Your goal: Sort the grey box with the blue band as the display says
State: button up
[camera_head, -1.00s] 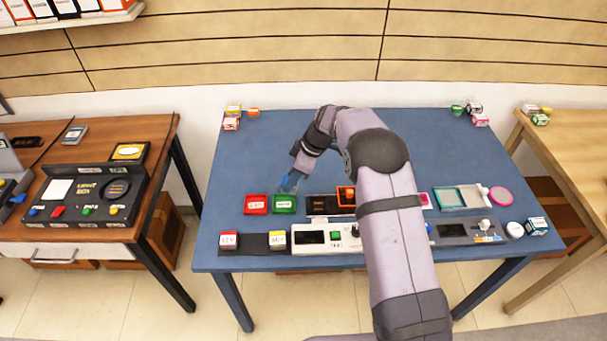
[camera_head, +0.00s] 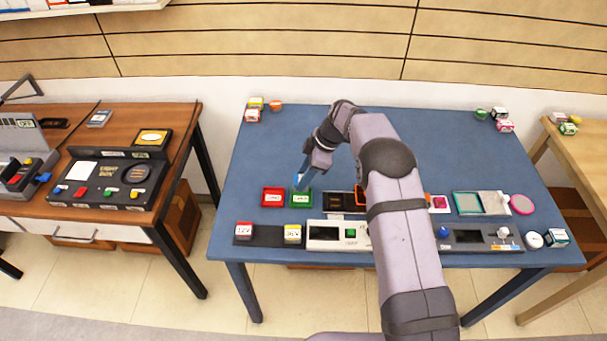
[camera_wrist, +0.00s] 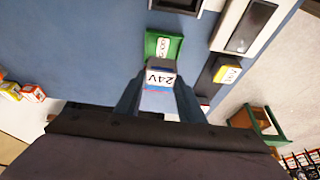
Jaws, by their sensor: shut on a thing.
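My gripper (camera_head: 301,181) is above the green tray (camera_head: 301,200) in the head view. In the wrist view my gripper (camera_wrist: 158,92) is shut on a small grey box (camera_wrist: 160,68) with a white face marked 24V. The green tray (camera_wrist: 163,45) with a white label lies just beyond the box there. A red tray (camera_head: 273,197) stands to the left of the green one. The white device's dark display (camera_head: 324,233) shows no text I can read.
A 12V box (camera_head: 244,230) with a red top and a yellow-topped box (camera_head: 292,233) stand on a dark strip in front. A dark panel (camera_head: 341,201) lies right of the green tray. The blue table (camera_head: 265,150) is clear behind the trays.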

jog(key=shift+f+b, duration=1.15)
jog(key=shift+f, duration=0.6)
jog(key=shift+b, duration=0.65)
jog(key=shift+f+b, duration=1.1)
jog(key=shift+b, duration=0.35)
dwell(1.5)
jog(key=o, duration=1.5)
jog(key=shift+r+p, duration=1.85)
jog(key=shift+r, duration=1.95)
